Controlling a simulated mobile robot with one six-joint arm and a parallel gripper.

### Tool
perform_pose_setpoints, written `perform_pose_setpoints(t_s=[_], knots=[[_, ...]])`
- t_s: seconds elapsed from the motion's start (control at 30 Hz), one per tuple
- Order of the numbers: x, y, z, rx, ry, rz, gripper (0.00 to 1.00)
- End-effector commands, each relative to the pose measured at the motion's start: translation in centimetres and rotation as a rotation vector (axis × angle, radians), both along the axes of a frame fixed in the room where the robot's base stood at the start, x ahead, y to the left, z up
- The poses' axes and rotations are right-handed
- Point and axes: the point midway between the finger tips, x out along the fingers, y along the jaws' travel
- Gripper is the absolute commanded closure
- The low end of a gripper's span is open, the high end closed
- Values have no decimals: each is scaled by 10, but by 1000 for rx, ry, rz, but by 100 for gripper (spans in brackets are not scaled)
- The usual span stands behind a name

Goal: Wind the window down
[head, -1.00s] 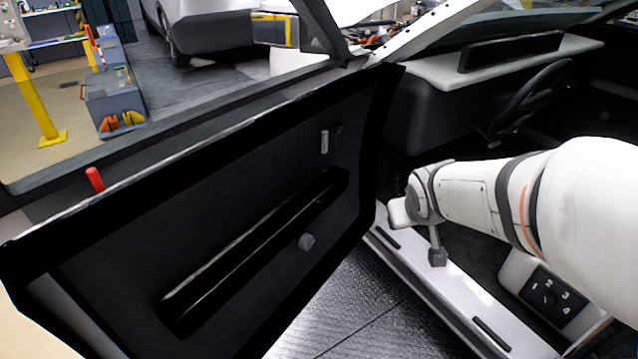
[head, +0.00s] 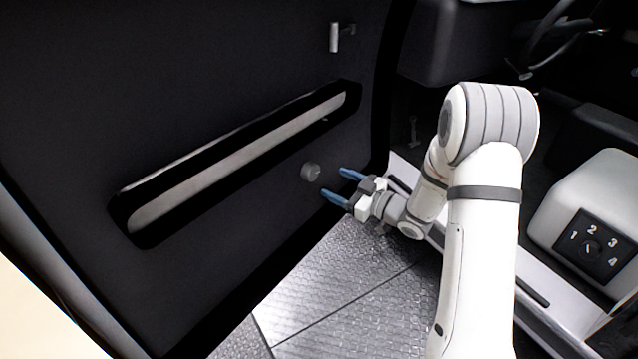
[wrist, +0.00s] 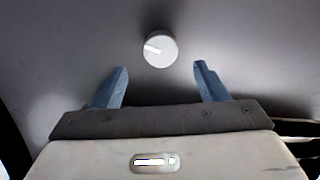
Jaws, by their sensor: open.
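A small round grey knob (head: 311,171) sits on the dark inner door panel (head: 220,80), below the right part of the armrest. In the wrist view the knob (wrist: 160,49) is a pale disc with a white mark pointing left. My gripper (head: 342,186) is open and empty, its two blue fingers pointing at the panel just right of the knob in the head view. In the wrist view my gripper (wrist: 161,78) has the knob between and beyond its fingertips, apart from both. The window glass is not in view.
A long armrest (head: 240,150) juts from the door above the knob. A door handle (head: 336,37) is higher up. A numbered dial panel (head: 592,245) is at the right. Metal floor plate (head: 320,290) lies below; the space before the knob is clear.

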Motion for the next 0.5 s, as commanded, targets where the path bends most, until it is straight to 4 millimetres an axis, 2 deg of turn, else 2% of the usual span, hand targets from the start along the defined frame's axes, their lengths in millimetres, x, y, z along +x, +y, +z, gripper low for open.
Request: perform_pose_setpoints(t_s=[0.3,0.5], knots=[[26,41,-1,1,-3,3,33],[39,58,0,1,-2,0,33]])
